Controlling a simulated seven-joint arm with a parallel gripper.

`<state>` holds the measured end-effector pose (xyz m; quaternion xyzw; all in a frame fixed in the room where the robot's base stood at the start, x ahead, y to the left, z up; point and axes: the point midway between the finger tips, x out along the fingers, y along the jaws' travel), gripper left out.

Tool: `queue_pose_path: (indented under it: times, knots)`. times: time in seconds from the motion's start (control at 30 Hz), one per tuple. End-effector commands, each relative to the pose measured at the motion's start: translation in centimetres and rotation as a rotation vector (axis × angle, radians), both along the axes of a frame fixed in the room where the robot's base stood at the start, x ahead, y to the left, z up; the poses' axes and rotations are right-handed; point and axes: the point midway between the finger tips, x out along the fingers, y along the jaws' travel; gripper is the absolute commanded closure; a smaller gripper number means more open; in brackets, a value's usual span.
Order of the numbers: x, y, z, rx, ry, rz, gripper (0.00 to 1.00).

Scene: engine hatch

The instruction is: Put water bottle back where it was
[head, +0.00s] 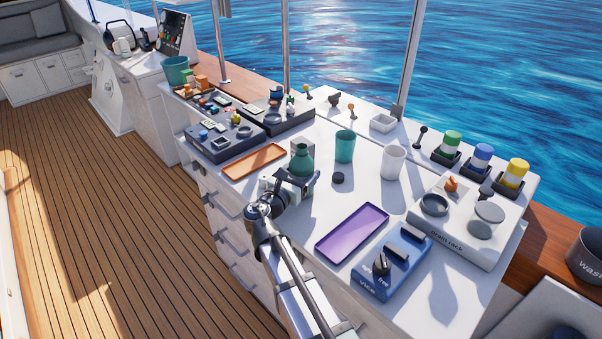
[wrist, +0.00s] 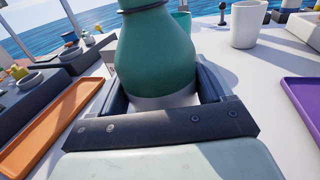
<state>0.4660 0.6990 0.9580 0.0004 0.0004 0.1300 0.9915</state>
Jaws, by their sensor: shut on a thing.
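A green water bottle (head: 302,160) stands upright on or just above the white counter, between the orange tray and the purple tray. It fills the middle of the wrist view (wrist: 155,55), with a pale band low on its body. My gripper (head: 297,182) is shut around the bottle's lower part, with one dark finger on each side; in the wrist view the fingers (wrist: 160,97) flank it. The bottle's base is hidden behind my gripper, so I cannot tell whether it touches the counter.
An orange tray (head: 254,161) lies to the left and a purple tray (head: 352,233) to the right. A teal cup (head: 345,146), a white cup (head: 392,162) and a black lid-like disc (head: 338,178) stand behind. A blue vice (head: 392,262) and a drain rack (head: 457,232) are at the right.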

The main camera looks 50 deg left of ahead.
Motion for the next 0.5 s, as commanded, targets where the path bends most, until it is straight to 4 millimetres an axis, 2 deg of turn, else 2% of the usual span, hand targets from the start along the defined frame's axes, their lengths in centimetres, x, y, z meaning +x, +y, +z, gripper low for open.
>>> queue_pose_path:
  times: [0.17,0.2,0.4,0.5]
  knots:
    - [0.00,0.01,-0.28,-0.001,0.000,0.000,0.66]
    - [0.00,0.00,-0.30,-0.001,0.000,0.000,0.20]
    - [0.00,0.00,-0.28,0.000,0.000,0.000,0.01]
    - [0.00,0.00,-0.27,0.000,0.000,0.000,0.00]
